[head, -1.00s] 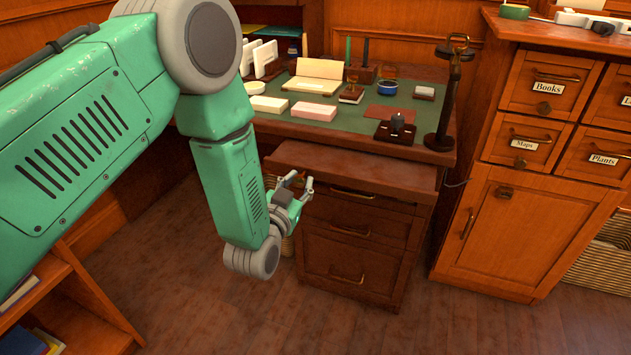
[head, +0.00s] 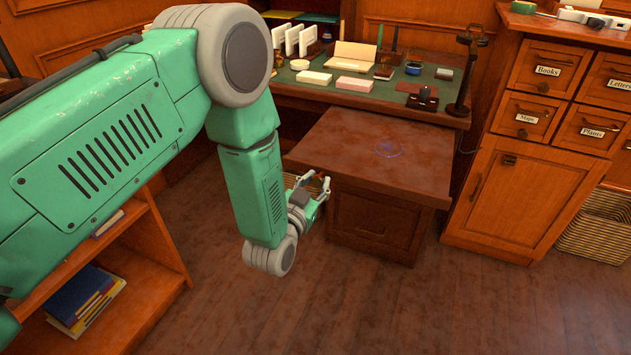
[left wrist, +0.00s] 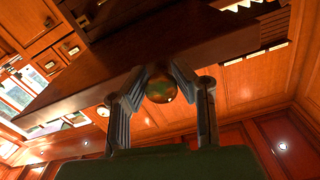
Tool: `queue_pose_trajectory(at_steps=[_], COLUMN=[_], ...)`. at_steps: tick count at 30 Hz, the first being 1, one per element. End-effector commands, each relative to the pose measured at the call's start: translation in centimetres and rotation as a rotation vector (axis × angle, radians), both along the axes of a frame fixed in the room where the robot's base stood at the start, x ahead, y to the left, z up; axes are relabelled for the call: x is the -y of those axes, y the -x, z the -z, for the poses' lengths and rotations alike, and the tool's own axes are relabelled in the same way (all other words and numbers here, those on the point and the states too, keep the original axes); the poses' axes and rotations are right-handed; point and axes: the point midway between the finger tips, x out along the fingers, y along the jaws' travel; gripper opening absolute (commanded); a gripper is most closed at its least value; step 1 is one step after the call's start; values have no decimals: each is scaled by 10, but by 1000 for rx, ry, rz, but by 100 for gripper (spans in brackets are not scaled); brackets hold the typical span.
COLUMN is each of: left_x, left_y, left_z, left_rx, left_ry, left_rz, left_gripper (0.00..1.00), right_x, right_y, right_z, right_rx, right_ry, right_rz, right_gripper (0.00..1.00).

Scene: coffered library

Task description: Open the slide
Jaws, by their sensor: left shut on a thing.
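The slide (head: 345,140) is a flat brown wooden board pulled well out from under the green-topped desk (head: 447,95). It stands out over the drawers (head: 375,222) below and hides much of them. My left gripper (head: 321,187) is at the slide's front edge, near its left corner. In the left wrist view its two fingers (left wrist: 158,92) are shut around a round brass knob (left wrist: 160,86) on the edge of the slide (left wrist: 205,45). My right gripper is not in view.
The desk top carries white boxes (head: 314,78), a book, a dark stand (head: 465,75) and small items. A labelled cabinet (head: 520,185) stands at the right, with a wicker basket (head: 590,228). A low shelf with books (head: 85,300) is at lower left. The floor in front is clear.

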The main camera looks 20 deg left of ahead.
Motion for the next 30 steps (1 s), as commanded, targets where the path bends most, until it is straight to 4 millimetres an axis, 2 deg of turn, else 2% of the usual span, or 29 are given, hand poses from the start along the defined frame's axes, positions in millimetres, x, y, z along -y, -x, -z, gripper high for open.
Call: queue_pose_trajectory(at_steps=[8,9,11,20,23,26,30], left_x=[-1,-1,-1,-2,-2,-3,-4], left_y=[-1,-1,-1,0,6,19,49], left_z=[-3,-3,-2,0,1,1,2], left_rx=[7,8,7,1,-1,-3,-4], left_ry=[-2,-2,-2,-2,-2,-2,-2], left_rz=[-2,-2,-2,-4,-3,-3,-3], left_gripper=[0,28,46,46,46,46,46], right_x=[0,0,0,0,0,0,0], right_y=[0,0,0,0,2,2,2], right_z=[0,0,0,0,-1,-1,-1], right_rx=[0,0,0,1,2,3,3], right_ry=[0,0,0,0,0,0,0], right_rz=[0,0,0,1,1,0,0], right_gripper=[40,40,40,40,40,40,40])
